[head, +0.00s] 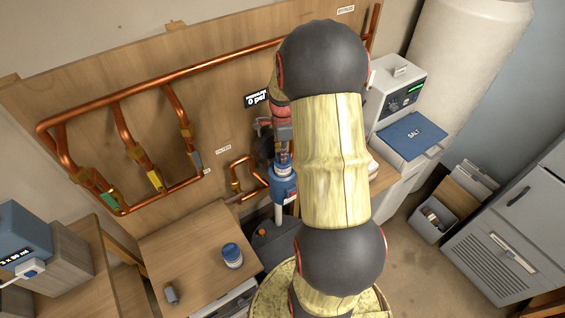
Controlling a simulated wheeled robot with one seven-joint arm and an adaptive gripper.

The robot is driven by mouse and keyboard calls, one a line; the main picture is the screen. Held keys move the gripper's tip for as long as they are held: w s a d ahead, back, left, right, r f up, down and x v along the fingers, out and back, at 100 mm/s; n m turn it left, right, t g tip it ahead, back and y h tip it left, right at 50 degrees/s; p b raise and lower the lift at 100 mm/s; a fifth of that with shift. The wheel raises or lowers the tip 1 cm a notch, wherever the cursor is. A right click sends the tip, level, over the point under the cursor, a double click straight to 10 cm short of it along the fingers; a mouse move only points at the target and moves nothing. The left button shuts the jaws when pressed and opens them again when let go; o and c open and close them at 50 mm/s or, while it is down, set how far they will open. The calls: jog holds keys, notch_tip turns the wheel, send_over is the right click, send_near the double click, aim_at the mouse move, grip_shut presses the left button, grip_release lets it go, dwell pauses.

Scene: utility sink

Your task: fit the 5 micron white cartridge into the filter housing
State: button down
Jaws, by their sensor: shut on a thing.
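My gripper (282,138) points down beside the wooden board, left of my arm, and is partly hidden by it. It is shut on a small piece with blue and white bands (283,159). I cannot tell for sure whether this piece is the white cartridge. Directly below is a blue housing-like body (284,186) with a pale label, close to or touching the banded piece. A pale upright tube (278,214) shows under the blue body. A short white canister with a blue lid (232,254) stands upright on the wooden worktop (185,250).
Copper pipes with valves (150,172) run along the board. A small grey fitting (171,292) lies at the worktop's front left. A blue box (24,236) is at the far left. A blue-lidded salt box (410,136) and grey cabinet (500,245) are right. Mid-worktop is clear.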

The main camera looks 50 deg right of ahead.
aim_at(282, 170)
jog(key=shift+f, duration=2.2)
jog(key=shift+f, duration=0.1)
jog(key=c, duration=2)
grip_release()
jog(key=shift+o, duration=0.8)
